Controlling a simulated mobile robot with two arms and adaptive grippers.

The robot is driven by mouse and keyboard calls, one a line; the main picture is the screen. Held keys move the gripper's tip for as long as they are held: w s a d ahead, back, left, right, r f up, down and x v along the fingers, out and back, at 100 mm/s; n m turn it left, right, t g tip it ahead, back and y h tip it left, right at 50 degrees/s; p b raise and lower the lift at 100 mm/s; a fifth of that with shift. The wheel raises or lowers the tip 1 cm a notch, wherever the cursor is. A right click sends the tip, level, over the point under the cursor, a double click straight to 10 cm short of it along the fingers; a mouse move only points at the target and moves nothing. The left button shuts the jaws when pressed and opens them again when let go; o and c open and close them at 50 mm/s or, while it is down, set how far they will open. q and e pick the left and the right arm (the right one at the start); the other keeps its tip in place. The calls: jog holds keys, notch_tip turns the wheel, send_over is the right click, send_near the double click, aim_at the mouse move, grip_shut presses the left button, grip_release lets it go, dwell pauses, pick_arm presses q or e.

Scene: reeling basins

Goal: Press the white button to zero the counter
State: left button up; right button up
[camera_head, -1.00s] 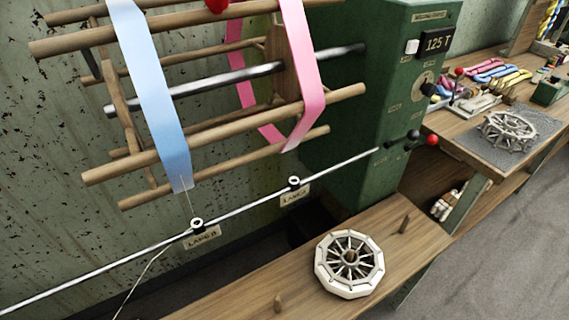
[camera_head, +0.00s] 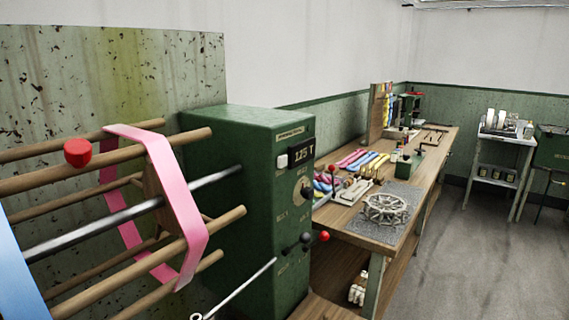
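A small white button (camera_head: 282,161) sits on the front face of the green machine cabinet (camera_head: 232,180), near its top. Just right of it is the dark counter display (camera_head: 302,153), which reads "125 T". Below the display on the same face are a round dial (camera_head: 305,189) and black knobs with a red ball handle (camera_head: 324,236). Neither of my grippers shows in the head view. Nothing covers the button.
A wooden reel with a pink band (camera_head: 180,215) and a blue band (camera_head: 18,275) fills the left foreground. A wooden bench (camera_head: 345,222) with colored skeins and a wheel (camera_head: 385,208) runs behind the cabinet's right side.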

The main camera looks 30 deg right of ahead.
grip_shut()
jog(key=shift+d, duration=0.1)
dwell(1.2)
